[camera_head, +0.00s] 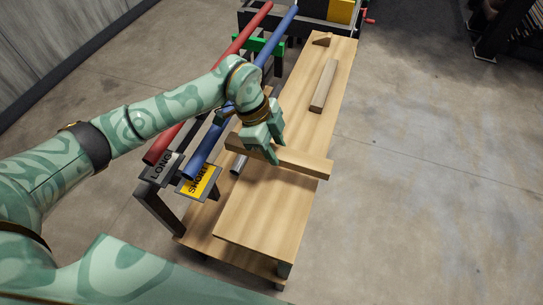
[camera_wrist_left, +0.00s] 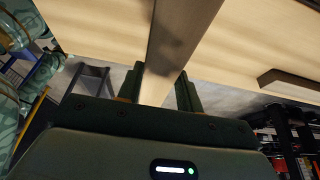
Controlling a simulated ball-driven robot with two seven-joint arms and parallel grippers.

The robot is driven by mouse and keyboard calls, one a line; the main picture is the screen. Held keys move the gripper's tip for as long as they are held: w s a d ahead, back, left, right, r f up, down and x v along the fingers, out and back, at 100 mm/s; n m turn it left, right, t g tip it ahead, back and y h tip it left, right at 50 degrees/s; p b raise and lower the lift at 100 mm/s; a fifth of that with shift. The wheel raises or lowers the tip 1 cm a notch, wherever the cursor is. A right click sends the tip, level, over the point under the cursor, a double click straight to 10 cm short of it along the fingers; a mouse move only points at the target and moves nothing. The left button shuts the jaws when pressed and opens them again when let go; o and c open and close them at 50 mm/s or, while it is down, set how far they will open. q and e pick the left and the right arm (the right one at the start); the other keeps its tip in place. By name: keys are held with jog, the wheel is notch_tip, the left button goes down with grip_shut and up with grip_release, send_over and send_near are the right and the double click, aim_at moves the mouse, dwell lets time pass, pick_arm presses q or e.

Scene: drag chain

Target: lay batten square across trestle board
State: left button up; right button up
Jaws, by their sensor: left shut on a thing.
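The wooden batten (camera_head: 302,162) lies crosswise over the trestle board (camera_head: 262,205), with its right end past the board's right edge. It looks roughly square to the board; I cannot tell whether it rests on the board or is held just above. My left gripper (camera_head: 270,150) is shut on the batten left of its middle, coming down from above. In the left wrist view the batten (camera_wrist_left: 182,38) runs away from between the two fingers (camera_wrist_left: 160,92), with the pale board surface behind it. My right gripper is not in view.
A short wooden block (camera_head: 324,86) lies lengthwise on the board further back, and a small wedge (camera_head: 322,39) sits at the far end. A red pipe (camera_head: 215,75) and a blue pipe (camera_head: 207,147) slope along the rack at left, above LONG and SHORT signs (camera_head: 199,182). Floor at right is clear.

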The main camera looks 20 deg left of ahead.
pick_arm(q)
jog(key=shift+a+f, duration=0.25)
jog(key=shift+f, duration=0.05)
jog(key=f+b, duration=0.1)
jog(key=f, duration=0.2)
jog(key=shift+a+f+b, duration=0.2)
jog(key=shift+f+b, duration=0.15)
jog(key=shift+r, duration=0.15)
jog(key=shift+f, duration=0.6)
jog(key=o, duration=1.1)
jog(key=shift+c, duration=0.2)
